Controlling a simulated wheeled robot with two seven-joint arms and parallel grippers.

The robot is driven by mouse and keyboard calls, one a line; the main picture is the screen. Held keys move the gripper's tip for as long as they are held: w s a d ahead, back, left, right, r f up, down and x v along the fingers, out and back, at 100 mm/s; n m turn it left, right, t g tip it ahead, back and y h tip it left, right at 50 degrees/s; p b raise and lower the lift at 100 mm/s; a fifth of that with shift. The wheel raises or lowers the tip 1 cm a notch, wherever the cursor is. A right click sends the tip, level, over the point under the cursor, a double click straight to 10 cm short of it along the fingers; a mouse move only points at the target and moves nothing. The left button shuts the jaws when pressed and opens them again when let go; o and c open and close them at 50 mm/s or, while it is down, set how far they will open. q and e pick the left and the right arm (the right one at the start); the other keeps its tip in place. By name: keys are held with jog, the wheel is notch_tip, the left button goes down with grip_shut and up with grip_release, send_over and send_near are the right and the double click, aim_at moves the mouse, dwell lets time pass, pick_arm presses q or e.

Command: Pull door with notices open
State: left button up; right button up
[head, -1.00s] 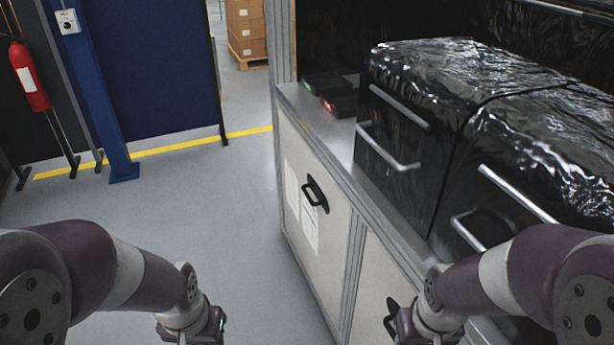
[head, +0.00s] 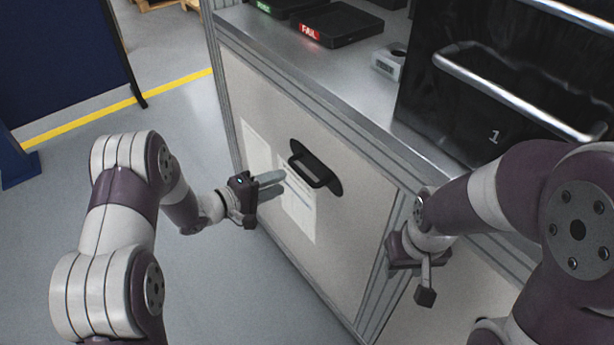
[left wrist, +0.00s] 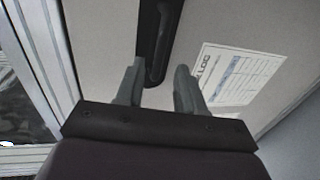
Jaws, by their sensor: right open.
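The pale door with notices (head: 350,240) is shut in the cabinet front, with two white papers (head: 298,212) on it. Its black bar handle (head: 314,170) is at the upper middle of the panel. My left gripper (head: 272,186) points at the handle from the left, fingers apart and empty. In the left wrist view my open fingers (left wrist: 158,85) point toward the black handle (left wrist: 157,45), which lies ahead of the gap between them; I see no grip on it. A notice also shows there (left wrist: 238,74). My right gripper (head: 424,288) is open and empty, in front of the cabinet to the right.
A metal worktop (head: 345,72) above the door holds black trays marked green and red (head: 338,24) and a small grey device (head: 388,62). A black case with metal bars (head: 470,110) stands at right. The floor (head: 180,125) left of the door is clear.

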aim_at(299, 174)
pick_arm(q)
jog(key=b+x, duration=0.1)
jog(key=x, duration=0.7)
jog(key=shift+w+d, duration=0.1)
jog(key=shift+w, duration=0.2)
grip_shut()
